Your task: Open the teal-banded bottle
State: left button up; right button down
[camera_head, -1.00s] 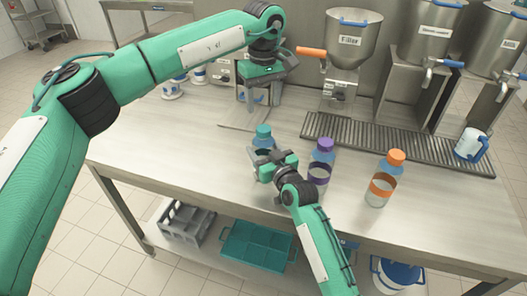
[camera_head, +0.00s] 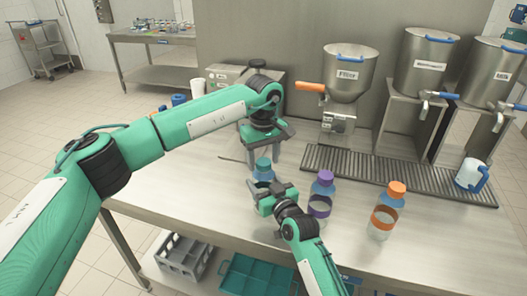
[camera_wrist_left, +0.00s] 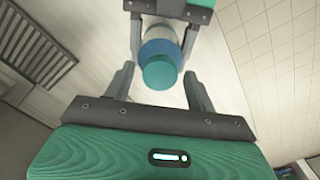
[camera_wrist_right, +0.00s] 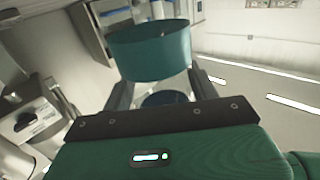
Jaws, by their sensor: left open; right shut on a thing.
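The teal-banded bottle (camera_head: 264,173) stands upright near the front of the steel table. My right gripper (camera_head: 262,187) is shut on its body from the front. The bottle's teal band (camera_wrist_right: 150,52) shows large in the right wrist view, with its blue shoulder (camera_wrist_right: 165,98) between the fingers. My left gripper (camera_head: 264,160) is open above the bottle, pointing down. In the left wrist view the teal cap (camera_wrist_left: 160,73) lies between the open fingers (camera_wrist_left: 160,88), with gaps on both sides. The bottle's lower part is hidden by my right gripper.
A purple-capped bottle (camera_head: 321,192) stands close to the right of my right gripper. An orange-capped bottle (camera_head: 386,210) stands farther right. Behind are a drip grate (camera_head: 400,171), a filler hopper (camera_head: 347,85) and a white-and-blue mug (camera_head: 470,176).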

pick_arm(q)
jog(key=c, duration=1)
jog(key=shift+c, duration=0.2)
